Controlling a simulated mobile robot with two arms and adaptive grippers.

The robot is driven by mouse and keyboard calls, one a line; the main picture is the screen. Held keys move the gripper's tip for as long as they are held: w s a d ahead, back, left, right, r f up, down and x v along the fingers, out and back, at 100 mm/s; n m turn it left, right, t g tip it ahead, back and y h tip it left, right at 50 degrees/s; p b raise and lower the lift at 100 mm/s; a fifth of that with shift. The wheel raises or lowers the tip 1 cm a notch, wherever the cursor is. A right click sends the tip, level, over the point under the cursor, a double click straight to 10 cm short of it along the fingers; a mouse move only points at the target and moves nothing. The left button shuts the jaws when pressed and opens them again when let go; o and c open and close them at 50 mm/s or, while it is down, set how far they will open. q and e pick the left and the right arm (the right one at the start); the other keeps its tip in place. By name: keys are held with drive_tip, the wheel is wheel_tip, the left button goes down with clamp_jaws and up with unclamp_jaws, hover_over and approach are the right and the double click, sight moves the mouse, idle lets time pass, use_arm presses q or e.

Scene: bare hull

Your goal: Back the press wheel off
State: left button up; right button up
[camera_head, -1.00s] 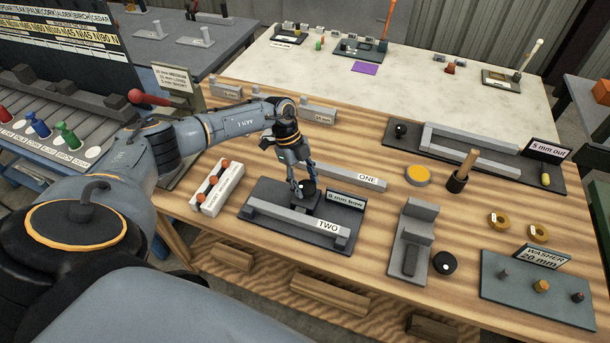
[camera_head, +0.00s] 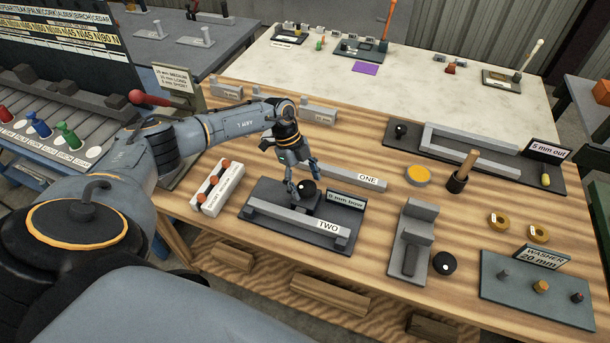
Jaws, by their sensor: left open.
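The press is a dark plate (camera_head: 262,191) with a grey bar (camera_head: 285,216) marked TWO along its front and a sign (camera_head: 346,201) that seems to read 8 mm bow. A black round wheel (camera_head: 307,187) with a pale mark sits on a dark block near the plate's middle. My left gripper (camera_head: 303,181) points down at this wheel, open, with one finger at its left and the other at its upper right. I cannot tell whether the fingers touch it. The right gripper is out of view.
A bar (camera_head: 350,177) marked ONE lies just behind the press. A white block (camera_head: 217,188) with orange-red knobs stands to its left. A grey stepped fixture (camera_head: 413,230) and another black knob (camera_head: 445,263) are to its right. Bare wood lies between them.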

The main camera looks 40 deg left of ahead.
use_arm(q)
drive_tip(key=v, duration=1.2)
drive_tip(key=shift+d, duration=0.1)
